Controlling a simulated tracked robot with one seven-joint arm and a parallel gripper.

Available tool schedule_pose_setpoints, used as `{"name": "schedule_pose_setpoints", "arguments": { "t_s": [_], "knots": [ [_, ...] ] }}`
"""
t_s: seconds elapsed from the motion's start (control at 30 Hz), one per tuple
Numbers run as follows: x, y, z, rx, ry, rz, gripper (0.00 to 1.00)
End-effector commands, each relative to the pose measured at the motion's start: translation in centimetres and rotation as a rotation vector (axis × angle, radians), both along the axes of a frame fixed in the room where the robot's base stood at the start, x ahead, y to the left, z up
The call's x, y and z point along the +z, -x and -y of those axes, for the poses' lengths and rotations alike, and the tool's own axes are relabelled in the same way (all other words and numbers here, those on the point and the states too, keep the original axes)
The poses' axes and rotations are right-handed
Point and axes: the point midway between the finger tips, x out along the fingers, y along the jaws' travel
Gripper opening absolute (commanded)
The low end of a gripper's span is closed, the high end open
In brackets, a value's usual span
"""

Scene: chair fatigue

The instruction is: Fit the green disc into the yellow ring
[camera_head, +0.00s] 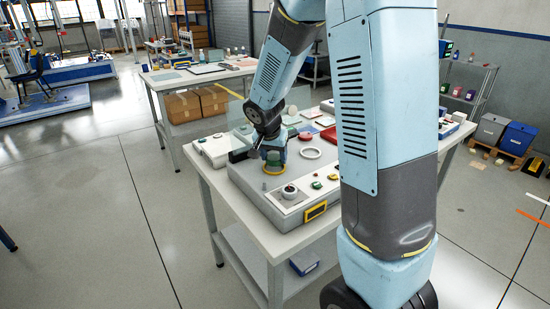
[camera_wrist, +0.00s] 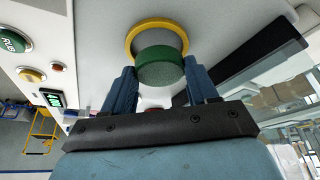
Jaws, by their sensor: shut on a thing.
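My gripper (camera_head: 273,152) is over the near end of a grey box on the table. It is shut on the green disc (camera_wrist: 160,72), which sits between the two blue fingers in the wrist view. The yellow ring (camera_head: 275,173) lies on the box top just under my gripper. In the wrist view the yellow ring (camera_wrist: 130,38) shows behind the disc, with a grey inside. The disc covers the lower part of the ring there. The disc looks apart from the ring, just above it, but the exact gap cannot be told.
A white ring (camera_head: 310,153) lies farther back. A clear upright panel (camera_wrist: 270,80) stands close beside my gripper in the wrist view.

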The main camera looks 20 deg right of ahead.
Motion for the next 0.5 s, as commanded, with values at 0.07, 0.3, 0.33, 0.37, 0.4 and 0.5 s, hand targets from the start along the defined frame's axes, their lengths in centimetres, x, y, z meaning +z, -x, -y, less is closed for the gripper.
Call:
{"name": "schedule_pose_setpoints", "arguments": {
  "t_s": [0.07, 0.3, 0.33, 0.37, 0.4, 0.5],
  "knots": [
    [-0.80, 0.03, -0.04, 0.002, 0.001, 0.000, 0.21],
    [-0.93, 0.03, -0.06, 0.002, -0.001, 0.001, 0.21],
    [-0.96, 0.03, -0.06, 0.002, -0.001, 0.001, 0.21],
    [-0.99, 0.04, -0.06, 0.001, 0.000, 0.000, 0.21],
    [-1.09, 0.05, -0.07, 0.001, 0.000, 0.000, 0.21],
    [-1.36, 0.06, -0.09, 0.001, -0.001, -0.001, 0.21]
  ]
}}
